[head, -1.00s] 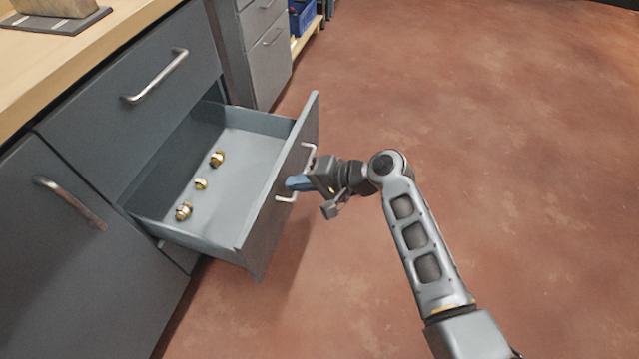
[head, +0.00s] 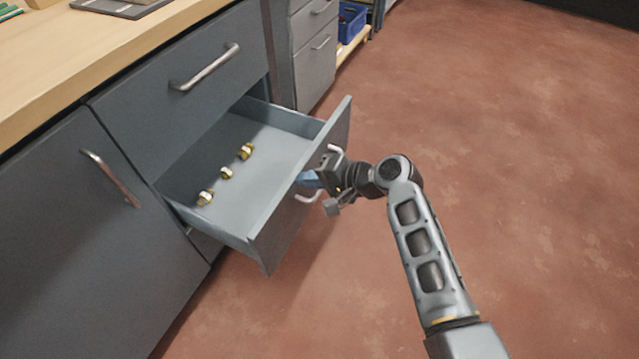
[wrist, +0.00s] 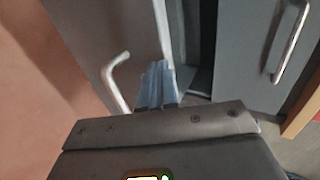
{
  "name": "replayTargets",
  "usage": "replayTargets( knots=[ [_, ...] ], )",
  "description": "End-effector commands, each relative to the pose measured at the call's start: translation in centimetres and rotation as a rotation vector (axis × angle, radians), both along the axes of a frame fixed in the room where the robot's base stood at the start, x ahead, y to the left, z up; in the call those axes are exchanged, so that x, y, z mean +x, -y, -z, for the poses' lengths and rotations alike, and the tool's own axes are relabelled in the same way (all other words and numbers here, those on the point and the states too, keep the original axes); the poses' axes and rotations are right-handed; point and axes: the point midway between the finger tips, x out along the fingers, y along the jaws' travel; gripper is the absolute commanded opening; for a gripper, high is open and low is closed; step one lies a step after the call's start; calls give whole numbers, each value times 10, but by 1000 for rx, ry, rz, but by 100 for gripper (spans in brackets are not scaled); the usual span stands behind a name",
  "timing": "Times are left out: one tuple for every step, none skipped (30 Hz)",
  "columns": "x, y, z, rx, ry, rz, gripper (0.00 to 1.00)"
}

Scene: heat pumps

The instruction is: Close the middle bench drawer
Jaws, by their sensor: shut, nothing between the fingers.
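The middle bench drawer (head: 262,175) stands open in the head view, below a shut drawer. Three brass fittings (head: 227,173) lie in a row on its floor. Its front panel (head: 282,225) faces right and carries a bar handle (head: 309,197). My gripper (head: 311,179) is shut and empty, its blue fingers at the drawer front by the handle. In the wrist view the blue fingertips (wrist: 158,78) reach to the front panel beside the handle (wrist: 117,80). I cannot tell whether they touch the panel.
The shut upper drawer (head: 190,85) and a cupboard door (head: 85,230) with their handles flank the open drawer. A wooden worktop (head: 60,75) lies above. Another drawer unit (head: 312,50) and a blue bin (head: 351,24) stand behind. The red floor (head: 510,150) at right is clear.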

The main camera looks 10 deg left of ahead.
Motion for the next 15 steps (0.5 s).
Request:
replayTargets(
  knots=[
    [4,-12,2,0,3,-4,0],
    [6,-18,3,-1,3,-5,0],
    [9,-28,3,0,4,-6,0],
    [12,-35,3,0,4,-5,0],
    [15,-42,4,0,3,-5,0],
    [19,-53,4,1,4,-6,0],
    [21,-61,5,1,3,-5,0],
    [24,-69,5,1,4,-6,0],
    [28,-79,5,0,4,-6,0],
    [31,-88,5,0,5,-5,0],
    [34,-95,6,0,4,-6,0],
    [37,-106,6,1,4,-6,0],
    [40,-114,6,1,4,-4,0],
    [43,-121,7,0,5,-5,0],
    [47,-131,7,1,4,-4,0]
  ],
)
